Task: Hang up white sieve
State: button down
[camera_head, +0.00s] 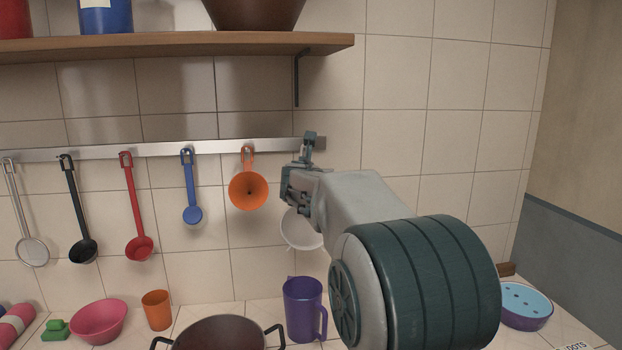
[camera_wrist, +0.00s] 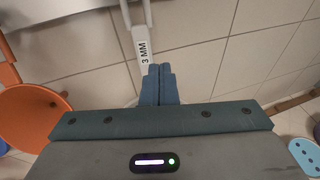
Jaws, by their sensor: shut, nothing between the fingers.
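The white sieve (camera_head: 300,231) shows below my gripper in the head view, against the tiled wall and right of the orange funnel. My gripper and arm hide its upper part there. In the wrist view its white handle (camera_wrist: 140,38), labelled "3 MM", runs up out of the frame beside the metal rail (camera_head: 222,147). Its bowl is mostly hidden behind my gripper in that view. My gripper (camera_head: 290,184) is at the right end of the rail. Its fingers (camera_wrist: 159,72) are shut and empty, close to the lower handle; whether they touch it I cannot tell.
The orange funnel (camera_head: 248,190) hangs just left, with blue (camera_head: 191,190), red (camera_head: 132,205) and black (camera_head: 76,210) ladles farther left. A wooden shelf (camera_head: 180,45) is above. A purple mug (camera_head: 303,309) and a pot (camera_head: 218,333) stand below. The wall right of my arm is clear.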

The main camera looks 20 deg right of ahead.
jog(key=shift+w+d+p, duration=0.2)
jog(key=shift+w+p, duration=0.1)
jog(key=shift+w, duration=0.55)
jog(key=shift+w+d+p, duration=0.15)
jog(key=shift+w+p, duration=0.15)
jog(key=shift+w, duration=0.5)
jog(key=shift+s+a+b, duration=0.15)
jog(key=shift+s+b, duration=0.1)
jog(key=shift+s, duration=0.5)
jog(key=shift+s+a+b, duration=0.15)
jog(key=shift+s+b, duration=0.1)
jog(key=shift+s, duration=0.5)
dwell(2.6)
jog(key=shift+s+a+b, duration=0.25)
jog(key=shift+s+b, duration=0.05)
jog(key=shift+s, duration=0.95)
jog(key=shift+s+a+b, duration=0.25)
jog(key=shift+s, duration=0.95)
